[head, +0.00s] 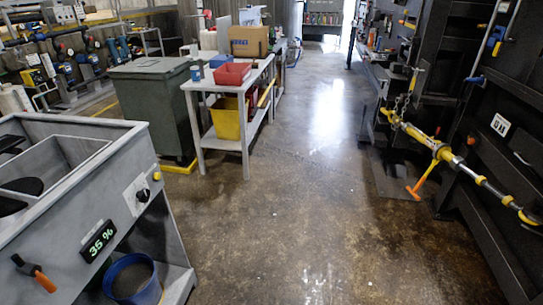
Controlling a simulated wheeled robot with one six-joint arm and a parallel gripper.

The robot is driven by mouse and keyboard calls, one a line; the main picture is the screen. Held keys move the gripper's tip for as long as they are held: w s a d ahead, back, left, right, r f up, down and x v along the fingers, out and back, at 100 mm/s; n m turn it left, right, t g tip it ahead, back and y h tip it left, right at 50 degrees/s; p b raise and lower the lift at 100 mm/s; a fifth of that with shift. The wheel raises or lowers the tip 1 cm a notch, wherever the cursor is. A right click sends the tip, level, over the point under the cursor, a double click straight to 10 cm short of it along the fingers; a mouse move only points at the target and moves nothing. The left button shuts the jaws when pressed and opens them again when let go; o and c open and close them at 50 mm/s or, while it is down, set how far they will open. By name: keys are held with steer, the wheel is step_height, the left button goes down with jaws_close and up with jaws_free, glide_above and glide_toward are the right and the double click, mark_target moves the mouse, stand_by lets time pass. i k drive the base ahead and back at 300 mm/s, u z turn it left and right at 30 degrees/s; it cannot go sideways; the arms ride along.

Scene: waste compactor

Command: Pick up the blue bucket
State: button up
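The blue bucket (145,296) stands upright on the low shelf of a grey machine (110,182) at the bottom left. Its open top faces up and shows a grey inside; I cannot tell whether that is contents or its floor. The lower edge of the picture comes close to the bucket's front. The machine's panel above it has a display reading "35 %" (98,241), a dark knob and an orange-tipped lever (36,274). My gripper is not in view.
The concrete floor (310,220) is clear through the middle. A green wheeled bin (150,95) and a white table (205,85) with red and yellow containers stand behind the machine. Dark machinery with a yellow bar and orange handle (428,178) lines the right.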

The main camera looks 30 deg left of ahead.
mark_target(132, 279)
steer(key=u, duration=0.15)
steer(key=i, duration=1.3)
steer(key=u, duration=1.5)
steer(key=i, duration=1)
steer(key=u, duration=0.9)
